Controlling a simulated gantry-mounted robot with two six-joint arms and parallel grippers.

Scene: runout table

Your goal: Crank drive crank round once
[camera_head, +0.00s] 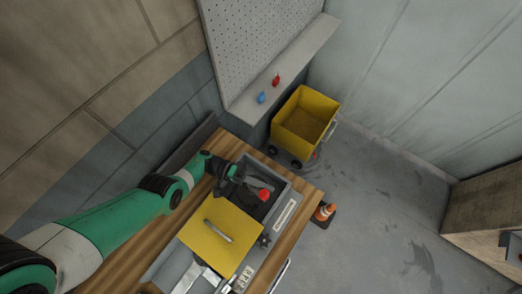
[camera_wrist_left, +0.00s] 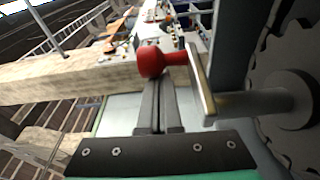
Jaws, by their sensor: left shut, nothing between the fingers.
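The drive crank has a red knob (camera_head: 264,195), seen in the head view over the dark opening of the grey machine on the wooden bench. In the left wrist view the red knob (camera_wrist_left: 152,62) is just beyond my fingertips, joined to a metal crank arm (camera_wrist_left: 203,82) on a shaft at the right. My left gripper (camera_head: 247,184) reaches in from the left beside the knob. In the wrist view the left gripper's fingers (camera_wrist_left: 157,88) are together and empty. Whether they touch the knob I cannot tell. My right gripper is out of view.
A yellow cover with a handle (camera_head: 207,219) lies beside the crank on the machine. A large toothed gear (camera_wrist_left: 265,60) stands close at right in the wrist view.

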